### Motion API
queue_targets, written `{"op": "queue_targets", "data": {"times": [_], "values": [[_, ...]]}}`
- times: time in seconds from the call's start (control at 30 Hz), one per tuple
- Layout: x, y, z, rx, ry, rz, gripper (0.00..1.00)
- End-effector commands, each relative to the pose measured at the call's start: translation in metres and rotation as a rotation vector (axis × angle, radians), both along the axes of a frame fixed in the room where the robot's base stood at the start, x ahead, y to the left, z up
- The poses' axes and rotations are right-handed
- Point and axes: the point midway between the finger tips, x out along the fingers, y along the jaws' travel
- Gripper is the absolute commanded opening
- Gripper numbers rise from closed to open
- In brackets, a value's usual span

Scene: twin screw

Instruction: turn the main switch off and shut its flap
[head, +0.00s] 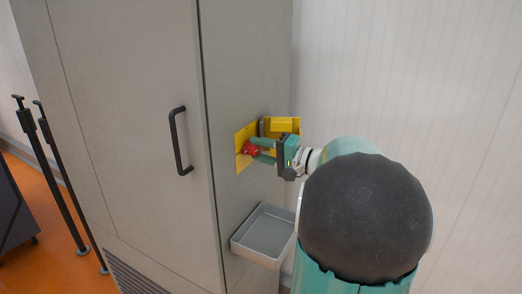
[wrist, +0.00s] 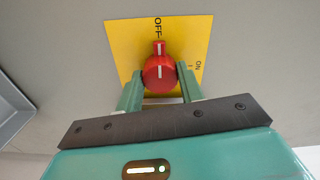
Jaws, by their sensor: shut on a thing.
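The main switch is a red knob (head: 249,148) on a yellow plate (head: 240,161) on the side of the grey cabinet. In the wrist view the knob (wrist: 159,73) has a white line that points up at the OFF mark; the ON mark is to the right on the plate (wrist: 120,35). My gripper (head: 256,147) reaches in from the right, its green fingers on either side of the knob and shut on it. The yellow flap (head: 286,124) stands open, sticking out from the cabinet just behind and above my gripper. The flap is partly hidden.
A grey open tray (head: 265,236) is fixed to the cabinet below the switch and looks empty. The cabinet door has a black handle (head: 179,141). A pale wall stands at the right. Black posts (head: 47,150) stand on the orange floor at the left.

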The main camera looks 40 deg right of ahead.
Motion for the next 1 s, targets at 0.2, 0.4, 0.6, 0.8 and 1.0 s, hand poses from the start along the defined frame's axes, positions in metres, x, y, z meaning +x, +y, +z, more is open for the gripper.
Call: {"op": "queue_targets", "data": {"times": [0.2,0.4,0.6,0.8,1.0], "values": [[0.0004,0.0003,0.0003,-0.028,-0.011,0.001,0.15],[0.0004,0.0002,0.0003,-0.031,-0.012,0.001,0.15],[0.0003,0.0003,0.0003,-0.030,-0.012,0.001,0.47],[0.0002,0.0002,0.0002,-0.029,-0.010,0.000,0.59],[-0.0022,-0.0011,0.0002,-0.028,-0.010,-0.001,0.59]]}}
